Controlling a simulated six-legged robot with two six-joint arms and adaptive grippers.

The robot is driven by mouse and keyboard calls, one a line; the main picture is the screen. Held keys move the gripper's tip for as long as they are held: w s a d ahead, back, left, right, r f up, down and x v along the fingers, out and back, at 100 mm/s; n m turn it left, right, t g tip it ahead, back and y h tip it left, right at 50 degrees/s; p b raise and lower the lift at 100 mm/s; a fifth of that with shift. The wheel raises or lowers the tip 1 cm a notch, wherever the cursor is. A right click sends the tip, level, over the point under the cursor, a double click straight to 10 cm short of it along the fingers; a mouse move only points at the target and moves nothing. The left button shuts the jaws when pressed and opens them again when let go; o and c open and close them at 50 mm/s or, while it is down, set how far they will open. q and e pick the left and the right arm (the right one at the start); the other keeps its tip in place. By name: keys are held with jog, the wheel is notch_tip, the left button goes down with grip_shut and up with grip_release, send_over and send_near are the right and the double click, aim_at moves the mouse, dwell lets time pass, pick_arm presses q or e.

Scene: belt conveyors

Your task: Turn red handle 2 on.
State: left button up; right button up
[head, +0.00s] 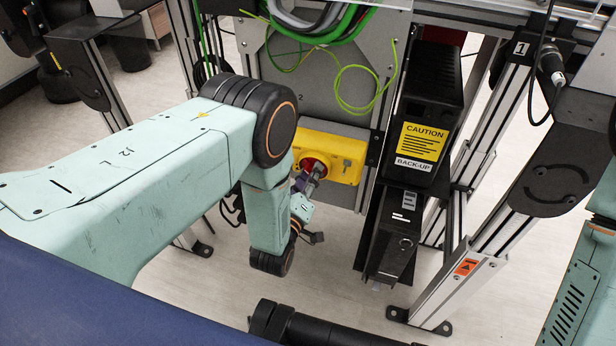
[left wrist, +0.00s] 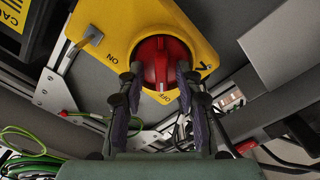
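The red handle (left wrist: 155,62) is a rotary knob on a yellow box (left wrist: 112,22). In the left wrist view its raised bar runs roughly up and down the picture, with its lower end by a small OFF label; an ON label is at the left. The yellow box also shows in the head view (head: 345,158), where the handle (head: 309,164) is partly covered. A dark mark on the box is not readable. My left gripper (left wrist: 158,82) is at the handle, its two fingers apart on either side of the bar. Contact cannot be told. My right gripper is not in view.
Green wires (head: 357,88) hang above the yellow box. A black unit with a yellow CAUTION label (head: 422,142) stands right of it. Metal frame posts (head: 497,140) rise farther right. The floor below the box is open.

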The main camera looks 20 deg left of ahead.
pick_arm(q)
jog(key=shift+c, duration=0.3)
grip_shut()
jog(key=shift+m, duration=0.3)
jog(key=m+p, duration=0.2)
jog(key=m, duration=1.5)
jog(key=shift+d, duration=0.2)
jog(key=shift+m, duration=0.3)
dwell(0.4)
